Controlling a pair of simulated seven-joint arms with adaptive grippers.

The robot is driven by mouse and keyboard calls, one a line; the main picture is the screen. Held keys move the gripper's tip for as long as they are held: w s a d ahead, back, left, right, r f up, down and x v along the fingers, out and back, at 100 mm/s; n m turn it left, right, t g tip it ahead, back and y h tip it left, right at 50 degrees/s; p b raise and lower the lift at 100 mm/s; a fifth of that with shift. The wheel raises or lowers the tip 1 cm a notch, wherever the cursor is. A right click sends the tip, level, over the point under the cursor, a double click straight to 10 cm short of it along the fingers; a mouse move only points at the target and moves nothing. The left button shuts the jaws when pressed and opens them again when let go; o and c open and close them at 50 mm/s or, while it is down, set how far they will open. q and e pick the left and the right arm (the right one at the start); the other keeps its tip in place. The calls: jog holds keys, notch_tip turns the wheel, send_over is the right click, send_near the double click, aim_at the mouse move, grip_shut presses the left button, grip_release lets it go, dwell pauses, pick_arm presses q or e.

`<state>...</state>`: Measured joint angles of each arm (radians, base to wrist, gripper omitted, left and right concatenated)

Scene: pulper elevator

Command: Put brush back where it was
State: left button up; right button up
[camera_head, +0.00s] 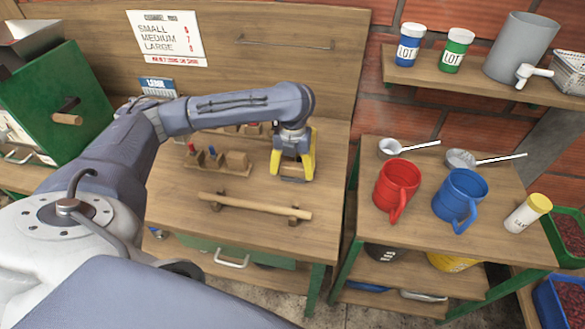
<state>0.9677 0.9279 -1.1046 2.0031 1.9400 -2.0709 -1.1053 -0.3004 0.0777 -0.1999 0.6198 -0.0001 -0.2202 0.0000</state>
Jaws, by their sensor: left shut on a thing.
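My left gripper (292,168), with yellow fingers, points down over the right part of the wooden workbench (180,222). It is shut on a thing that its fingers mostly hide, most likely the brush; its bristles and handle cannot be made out. The gripper is just behind a wooden bar (255,206) mounted on the bench and right of a small wooden holder (217,168) with red and blue pieces. I cannot tell whether the held thing touches the bench. My right gripper is not in view.
A green machine (62,108) stands at the left. A side table at the right holds a red mug (397,188), a blue mug (460,198), two scoops and a yellow-lidded jar (528,212). A shelf (480,85) above holds lidded jars and a grey cylinder.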

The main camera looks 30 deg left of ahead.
aim_at(293, 168)
pick_arm(q)
jog(key=o, duration=1.3)
jog(key=shift+f, duration=0.1)
jog(key=shift+c, duration=0.2)
notch_tip(293, 168, up, 12)
jog(key=shift+r, duration=0.2)
